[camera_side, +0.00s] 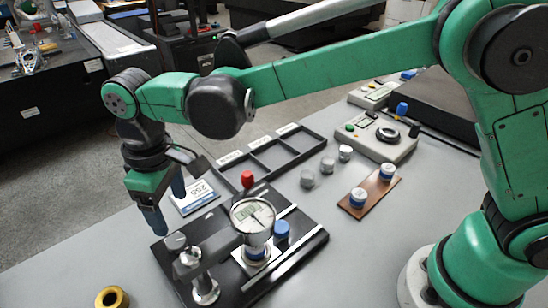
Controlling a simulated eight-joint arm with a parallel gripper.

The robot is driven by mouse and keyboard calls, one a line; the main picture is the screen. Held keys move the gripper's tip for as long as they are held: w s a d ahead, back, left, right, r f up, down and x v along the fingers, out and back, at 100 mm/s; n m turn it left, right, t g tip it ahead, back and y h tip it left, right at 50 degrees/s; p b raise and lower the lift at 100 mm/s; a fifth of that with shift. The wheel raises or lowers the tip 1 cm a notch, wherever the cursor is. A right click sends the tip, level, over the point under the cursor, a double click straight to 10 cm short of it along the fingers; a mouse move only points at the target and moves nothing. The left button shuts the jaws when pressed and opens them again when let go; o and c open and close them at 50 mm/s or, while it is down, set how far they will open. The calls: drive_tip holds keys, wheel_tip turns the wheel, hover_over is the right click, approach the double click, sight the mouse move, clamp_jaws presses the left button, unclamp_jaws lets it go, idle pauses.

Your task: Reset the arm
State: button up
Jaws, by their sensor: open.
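My green arm reaches from the right across the top of the picture. My gripper (169,203) hangs downward over the left part of the table, with its two blue-grey fingers apart and nothing visible between them. It is just left of and above the black gauge base (292,255). A red-topped part (247,179) and a blue cap (281,230) stand near the gauge.
A black sorting tray (297,162) with empty compartments lies behind. Small grey cylinders (327,165) stand beside it. A wooden board (385,190) holds two white-blue cylinders. A control box (375,137) is at the back right. A brass ring (112,297) lies front left. A display card (195,197) is near my gripper.

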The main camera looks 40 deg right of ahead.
drive_tip(key=d+r+m+t+y, duration=0.1)
drive_tip(key=d+r+m+t, duration=0.35)
drive_tip(key=d, duration=0.75)
drive_tip(key=s+d+m+t, duration=0.1)
drive_tip(key=s+d+m, duration=0.1)
drive_tip(key=s+d, duration=0.2)
drive_tip(key=s+d+m+t+h, duration=0.1)
drive_tip(key=s+d, duration=0.2)
drive_tip(key=d, duration=0.5)
drive_tip(key=shift+s+f+m, duration=0.15)
drive_tip(key=shift+s+m, duration=0.2)
drive_tip(key=shift+s, duration=0.05)
drive_tip(key=shift+t, duration=0.25)
idle(0.6)
